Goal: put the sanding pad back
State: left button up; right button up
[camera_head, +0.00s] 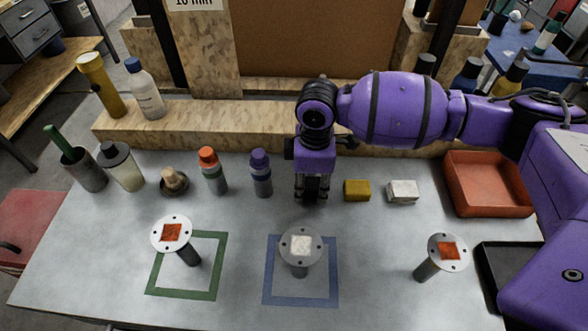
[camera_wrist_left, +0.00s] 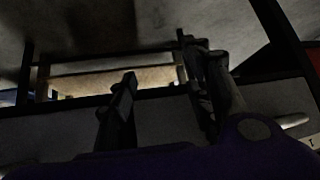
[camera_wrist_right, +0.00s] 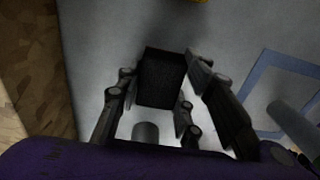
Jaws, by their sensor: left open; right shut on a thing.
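My right gripper (camera_head: 312,190) reaches down over the table, between the purple-capped bottle and the yellow block. In the right wrist view its fingers (camera_wrist_right: 160,90) are shut on a dark, rough-looking block (camera_wrist_right: 161,72), which looks like the sanding pad. In the head view the pad is mostly hidden by the fingers, and I cannot tell whether it touches the table. A yellow block (camera_head: 357,191) and a white block (camera_head: 402,192) lie in a row to the right of the gripper. My left gripper (camera_wrist_left: 160,72) is open and empty, and is out of the head view.
Bottles with orange (camera_head: 212,172) and purple (camera_head: 261,175) caps stand left of the gripper. Disc-topped posts stand at a green square (camera_head: 215,262), at a blue square (camera_head: 335,270) and at right (camera_head: 440,256). A red tray (camera_head: 488,208) is at right. A wooden ledge (camera_head: 230,122) runs behind.

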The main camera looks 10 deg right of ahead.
aim_at(311, 183)
jog(key=shift+f, duration=0.1)
jog(key=shift+f, duration=0.1)
jog(key=o, duration=1.2)
notch_tip(311, 183, up, 12)
jog(key=p, duration=0.1)
jog(key=shift+r, duration=0.2)
